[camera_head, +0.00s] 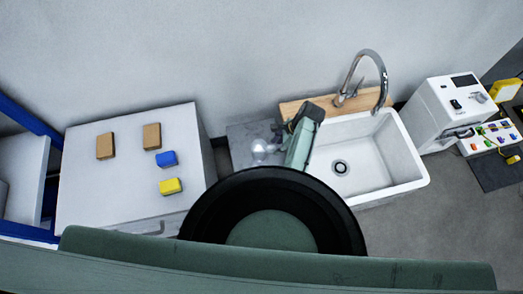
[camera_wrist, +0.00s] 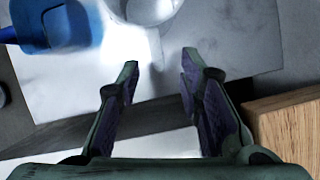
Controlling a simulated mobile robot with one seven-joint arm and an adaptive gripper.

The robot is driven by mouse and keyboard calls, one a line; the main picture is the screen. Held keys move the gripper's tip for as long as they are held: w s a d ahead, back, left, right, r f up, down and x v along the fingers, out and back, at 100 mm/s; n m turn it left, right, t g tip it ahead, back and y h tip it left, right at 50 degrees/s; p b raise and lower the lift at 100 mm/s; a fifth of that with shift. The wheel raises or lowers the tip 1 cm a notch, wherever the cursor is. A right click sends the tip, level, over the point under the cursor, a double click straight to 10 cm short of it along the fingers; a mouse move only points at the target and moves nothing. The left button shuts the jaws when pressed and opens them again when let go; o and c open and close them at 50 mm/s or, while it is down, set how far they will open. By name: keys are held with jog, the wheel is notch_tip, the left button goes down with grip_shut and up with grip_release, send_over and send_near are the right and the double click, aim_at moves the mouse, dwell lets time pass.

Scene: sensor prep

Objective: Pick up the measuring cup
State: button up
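A clear, shiny rounded object (camera_head: 262,150), which may be the measuring cup, stands on a grey surface left of the sink in the head view. In the wrist view, a pale round shape (camera_wrist: 152,8) is cut off by the top edge, beyond my fingertips. A blue object with a handle-like part (camera_wrist: 62,25) is at its upper left. I cannot tell which of these is the measuring cup. My gripper (camera_wrist: 160,60) is open, with nothing between its fingers. Its fingers are not clear in the head view, where my arm hides them.
A white sink (camera_head: 405,160) with a tall faucet (camera_head: 347,85) is to the right, with a wooden board (camera_head: 292,108) behind it. A wooden edge (camera_wrist: 295,125) is close to my right finger. The white cabinet (camera_head: 95,195) holds brown, blue and yellow blocks.

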aim_at(274, 149)
jog(key=shift+x, duration=1.55)
jog(key=shift+s+a, duration=0.1)
jog(key=shift+c, duration=0.3)
grip_shut()
